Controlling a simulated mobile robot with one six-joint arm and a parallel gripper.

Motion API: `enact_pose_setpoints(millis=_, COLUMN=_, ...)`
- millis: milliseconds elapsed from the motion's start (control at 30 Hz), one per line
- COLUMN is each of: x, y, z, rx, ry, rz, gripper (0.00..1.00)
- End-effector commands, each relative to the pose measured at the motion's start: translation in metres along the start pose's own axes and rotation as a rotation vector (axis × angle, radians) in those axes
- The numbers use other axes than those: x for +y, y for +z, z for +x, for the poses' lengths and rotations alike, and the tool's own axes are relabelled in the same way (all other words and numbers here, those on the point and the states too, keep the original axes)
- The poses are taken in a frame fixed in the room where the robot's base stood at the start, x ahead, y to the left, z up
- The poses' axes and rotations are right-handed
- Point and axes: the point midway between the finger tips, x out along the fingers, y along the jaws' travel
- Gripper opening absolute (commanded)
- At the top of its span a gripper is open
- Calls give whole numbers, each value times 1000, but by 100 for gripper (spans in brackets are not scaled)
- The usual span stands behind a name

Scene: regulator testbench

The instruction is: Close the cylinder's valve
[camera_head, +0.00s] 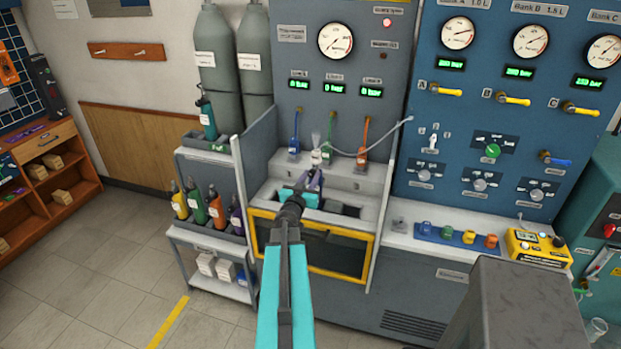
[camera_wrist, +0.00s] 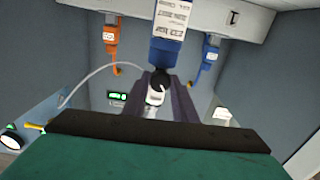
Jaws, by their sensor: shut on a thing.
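A cylinder (camera_wrist: 172,25) with a white label and a blue band shows at the top of the wrist view. Its dark neck leads to a valve knob (camera_wrist: 155,95), white and grey with a dark part. My gripper (camera_wrist: 160,98) has its two purple-dark fingers on either side of the knob and is shut on it. In the head view my gripper (camera_head: 314,182) is inside the yellow-framed bay (camera_head: 262,237) of the bench. There my arm and fingers hide the knob and most of the cylinder.
Blue (camera_head: 294,132) and orange (camera_head: 363,140) hooked fittings hang behind the bay, with a thin grey hose (camera_head: 385,138) to the right. Grey side panels flank the bay. A rack of small cylinders (camera_head: 217,210) stands at left. The floor (camera_head: 105,270) is clear.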

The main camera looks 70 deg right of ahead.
Motion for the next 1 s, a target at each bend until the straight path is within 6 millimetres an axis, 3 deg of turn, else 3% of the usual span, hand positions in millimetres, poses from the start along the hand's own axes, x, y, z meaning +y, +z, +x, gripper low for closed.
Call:
enact_pose_setpoints(millis=367, x=-1, y=3, z=-6, rx=-4, ry=-3, rz=92, gripper=3)
enact_pose_setpoints(millis=1000, x=-1, y=3, z=-6, rx=-4, ry=-3, rz=567, gripper=2)
